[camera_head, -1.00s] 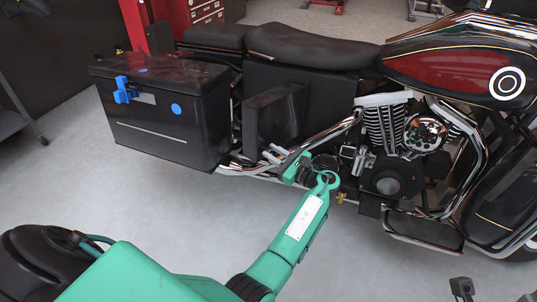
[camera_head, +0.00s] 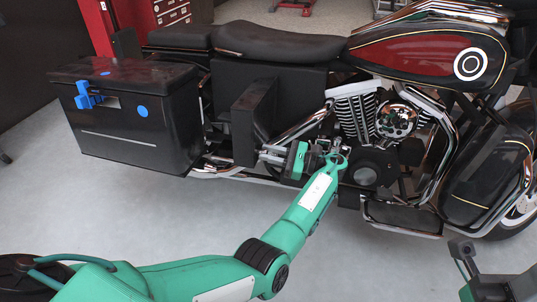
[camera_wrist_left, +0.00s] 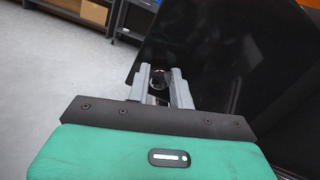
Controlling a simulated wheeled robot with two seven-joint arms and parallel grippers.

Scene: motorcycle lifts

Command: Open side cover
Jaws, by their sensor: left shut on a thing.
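The side cover (camera_head: 253,120) is a black panel on the motorcycle's side, behind the engine. It stands swung out from the body at an angle; it also fills much of the left wrist view (camera_wrist_left: 225,60). My left gripper (camera_head: 268,155) is at the cover's lower outer part. In the left wrist view its grey fingers (camera_wrist_left: 160,90) are shut on a small dark round knob (camera_wrist_left: 158,78) at the panel, partly hidden between them. My right gripper (camera_head: 462,250) shows only in part at the lower right, away from the cover; its opening is unclear.
The motorcycle's black side case (camera_head: 130,115) with a blue latch (camera_head: 85,95) is left of the cover. The engine (camera_head: 375,120) and chrome pipes are close on the right. A red tool cabinet (camera_head: 165,12) stands behind. The floor in front is clear.

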